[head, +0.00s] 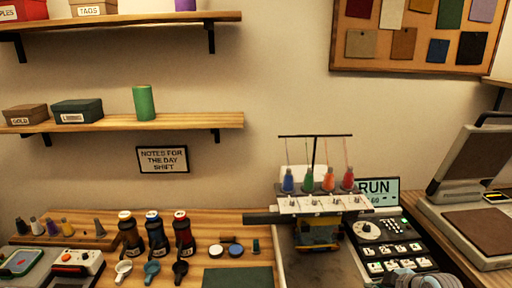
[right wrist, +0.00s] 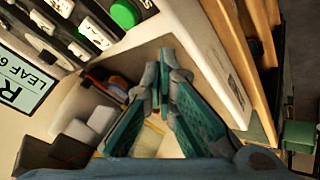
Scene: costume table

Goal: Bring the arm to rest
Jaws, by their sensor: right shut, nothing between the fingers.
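My right gripper (right wrist: 158,82) shows in the right wrist view with its teal fingers together at the tips and nothing between them. It hangs beside the embroidery machine's control panel (right wrist: 90,30), above a bin-like space holding mixed small items. In the head view a grey-blue part of my right arm shows at the bottom edge, in front of the control panel (head: 385,240). The fingertips are hidden there. My left gripper is in neither view.
The embroidery machine (head: 318,205) carries several coloured thread cones. A heat press (head: 475,190) stands at the right. Bottles (head: 153,232), scoops and a dark green mat (head: 238,277) lie on the table at left. Shelves (head: 120,122) hang above.

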